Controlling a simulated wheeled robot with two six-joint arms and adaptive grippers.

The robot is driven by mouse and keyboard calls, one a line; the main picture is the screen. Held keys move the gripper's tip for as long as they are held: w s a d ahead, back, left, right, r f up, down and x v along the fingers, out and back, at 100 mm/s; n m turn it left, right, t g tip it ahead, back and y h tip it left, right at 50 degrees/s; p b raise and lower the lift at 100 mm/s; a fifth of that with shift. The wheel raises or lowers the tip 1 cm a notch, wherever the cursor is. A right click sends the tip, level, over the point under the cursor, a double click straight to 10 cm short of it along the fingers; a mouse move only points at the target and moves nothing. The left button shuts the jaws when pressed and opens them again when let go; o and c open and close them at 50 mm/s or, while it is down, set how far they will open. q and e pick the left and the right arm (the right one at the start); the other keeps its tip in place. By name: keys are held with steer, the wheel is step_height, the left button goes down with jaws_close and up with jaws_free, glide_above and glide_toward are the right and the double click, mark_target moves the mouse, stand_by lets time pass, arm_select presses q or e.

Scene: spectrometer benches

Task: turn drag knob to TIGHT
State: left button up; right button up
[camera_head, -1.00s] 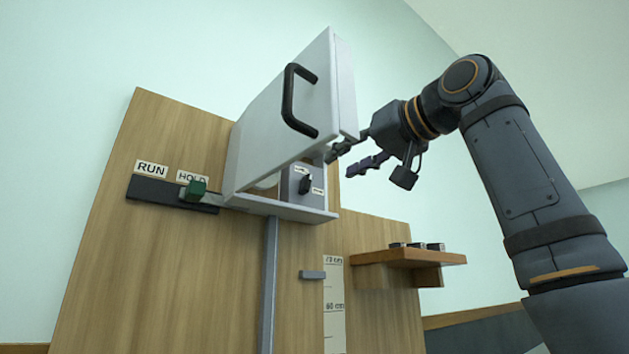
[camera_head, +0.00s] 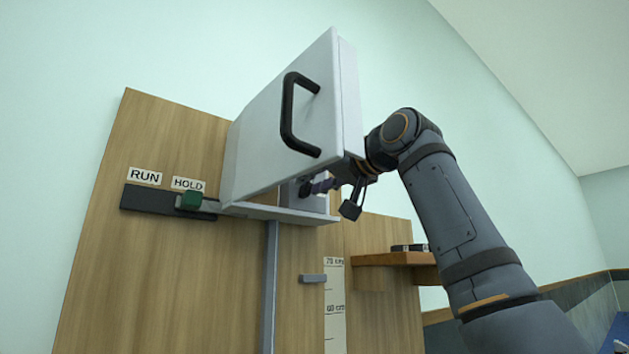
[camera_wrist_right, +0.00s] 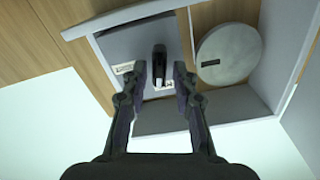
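The drag knob (camera_wrist_right: 159,66) is a small black lever on a grey block (camera_wrist_right: 130,45) inside the white box; in the head view the knob (camera_head: 305,189) shows just beyond my fingertips. My right gripper (camera_wrist_right: 160,72) is open, with one finger on each side of the knob and a visible gap to each. In the head view my right gripper (camera_head: 318,187) reaches under the swung-up door, which hides part of it. Two small labels flank the knob in the wrist view; their text is too small to read. My left gripper is not in view.
The white door (camera_head: 285,110) with a black handle (camera_head: 293,115) stands tilted up close above my right gripper. A round grey disc (camera_wrist_right: 228,52) sits right of the knob. A green slider (camera_head: 191,201) is at HOLD. A wooden shelf (camera_head: 395,259) is below right.

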jaws_close()
steer(key=shift+m, duration=0.5)
steer(key=m, duration=0.3)
steer(key=shift+w+d+p, duration=0.1)
steer(key=shift+p, duration=0.25)
steer(key=m, duration=0.3)
steer(key=shift+m, duration=0.3)
steer(key=m, duration=0.3)
steer(key=shift+d+m+p, duration=0.1)
steer(key=shift+m+p, duration=0.2)
steer(key=shift+f+m, duration=0.15)
steer(key=shift+m, duration=1.65)
